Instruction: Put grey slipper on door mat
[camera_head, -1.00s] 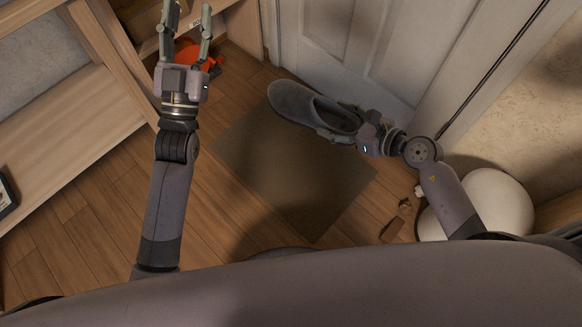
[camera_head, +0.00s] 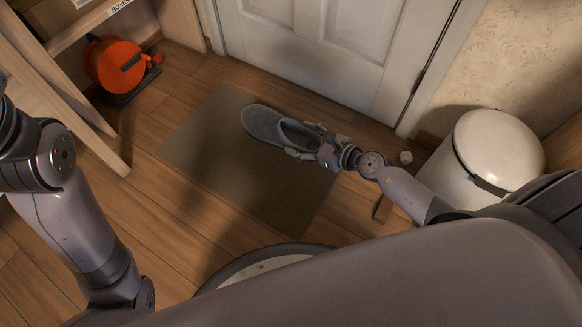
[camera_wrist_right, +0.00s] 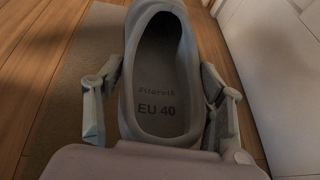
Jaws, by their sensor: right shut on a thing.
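The grey slipper (camera_head: 268,124) is a clog-like shoe with its opening up, and "EU 40" shows on its insole in the right wrist view (camera_wrist_right: 157,82). My right gripper (camera_head: 308,141) is shut on its heel end, one finger on each side. The door mat (camera_head: 240,178) is a flat brown-grey mat on the floor. The slipper is over the mat's far right part; whether it touches the mat is hard to tell. My left arm shows at the left edge, but its gripper is out of view.
A white door (camera_head: 315,45) stands behind the mat. A white bin (camera_head: 490,155) is at the right, with a small brown piece (camera_head: 383,208) on the floor near it. An orange reel (camera_head: 115,65) sits by the wooden shelf (camera_head: 60,95) at the left.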

